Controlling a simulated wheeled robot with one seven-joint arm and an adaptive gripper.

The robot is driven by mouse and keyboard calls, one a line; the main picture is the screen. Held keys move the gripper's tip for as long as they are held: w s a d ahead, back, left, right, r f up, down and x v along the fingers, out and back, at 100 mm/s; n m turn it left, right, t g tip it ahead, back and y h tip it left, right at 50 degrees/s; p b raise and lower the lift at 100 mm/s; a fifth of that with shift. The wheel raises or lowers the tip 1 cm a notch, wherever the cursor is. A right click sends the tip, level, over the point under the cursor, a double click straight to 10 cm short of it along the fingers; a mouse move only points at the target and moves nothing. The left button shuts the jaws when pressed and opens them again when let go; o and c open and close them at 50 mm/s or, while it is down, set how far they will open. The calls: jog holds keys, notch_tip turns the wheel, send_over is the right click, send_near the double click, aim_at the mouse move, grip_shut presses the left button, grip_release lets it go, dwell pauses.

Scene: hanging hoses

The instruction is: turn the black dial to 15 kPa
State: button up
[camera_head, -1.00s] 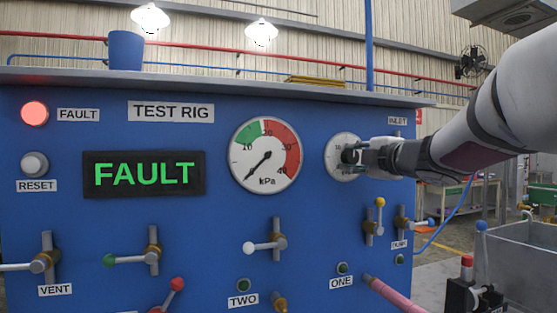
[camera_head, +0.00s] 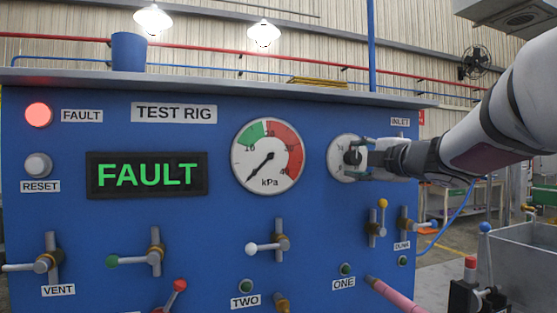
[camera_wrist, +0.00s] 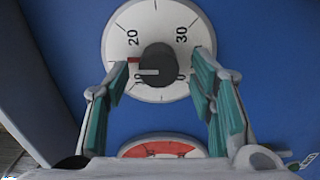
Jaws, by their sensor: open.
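The black dial (camera_head: 352,157) is a round knob on a white scale plate (camera_head: 341,170) at the right of the blue panel. In the wrist view the dial (camera_wrist: 158,61) shows a pale pointer line toward the left, just below a short red mark (camera_wrist: 133,60), between the numerals 20 and 10. My gripper (camera_head: 366,156) is open in front of the dial. In the wrist view its two teal-padded fingers (camera_wrist: 162,75) stand left and right of the dial with visible gaps. The fingers cover part of the lower numerals.
A pressure gauge (camera_head: 268,156) left of the dial has its needle low, at the lower-left end. The red fault lamp (camera_head: 38,115) is lit and the display (camera_head: 146,175) reads FAULT. Several valve handles and a pink hose (camera_head: 395,296) lie below.

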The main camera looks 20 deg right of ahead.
jog(key=s, duration=1.1)
jog(key=shift+a, duration=0.35)
jog(key=shift+m+h, duration=0.3)
jog(key=s+a+f+m+g+h, duration=0.2)
jog(key=s+a+f+m+g, duration=0.2)
jog(key=f+m, duration=0.4)
jog(key=s+a+f+m+g+h, duration=0.2)
jog(key=s+a+f+m+g, duration=0.25)
jog(key=f, duration=0.55)
jog(key=s+a+f+m+g+y, duration=0.45)
jog(key=s+a+f+g, duration=0.25)
jog(key=s+a+f, duration=0.8)
notch_tip(320, 180, up, 16)
jog(key=s+n+t+y+p, duration=0.1)
jog(key=s+p, duration=0.1)
jog(key=p, duration=1)
jog(key=shift+d+t+p, duration=0.25)
jog(key=shift+t+p, duration=0.1)
jog(key=shift+p, duration=0.05)
